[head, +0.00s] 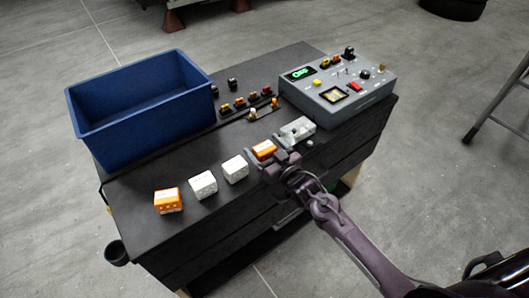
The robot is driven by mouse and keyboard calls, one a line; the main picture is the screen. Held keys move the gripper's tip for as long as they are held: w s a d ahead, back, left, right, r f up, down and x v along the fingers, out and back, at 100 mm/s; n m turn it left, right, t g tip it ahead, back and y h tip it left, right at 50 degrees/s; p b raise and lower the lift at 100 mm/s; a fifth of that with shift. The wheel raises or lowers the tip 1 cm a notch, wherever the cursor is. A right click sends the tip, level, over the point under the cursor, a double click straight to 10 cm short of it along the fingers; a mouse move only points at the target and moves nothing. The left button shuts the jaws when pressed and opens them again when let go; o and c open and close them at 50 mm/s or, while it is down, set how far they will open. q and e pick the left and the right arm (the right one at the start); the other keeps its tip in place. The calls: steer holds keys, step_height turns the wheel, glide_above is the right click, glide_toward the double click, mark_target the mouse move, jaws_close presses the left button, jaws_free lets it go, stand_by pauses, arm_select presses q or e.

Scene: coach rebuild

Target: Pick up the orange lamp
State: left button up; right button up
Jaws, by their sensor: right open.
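My right gripper (265,157) is at the front edge of the dark cabinet top. It is open, and an orange-topped block (264,149) shows at its fingertips; I cannot tell whether they touch it. I cannot tell for certain which orange thing is the lamp. My left gripper is not in view.
Two white blocks (203,184) (235,169) stand between the orange ones. A clear-topped grey box (297,132) is right of my gripper. A blue bin (140,135) fills the left back. A grey control box (338,98) with buttons stands on the right. A ladder (500,112) is far right.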

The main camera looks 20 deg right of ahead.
steer(key=c, duration=1.1)
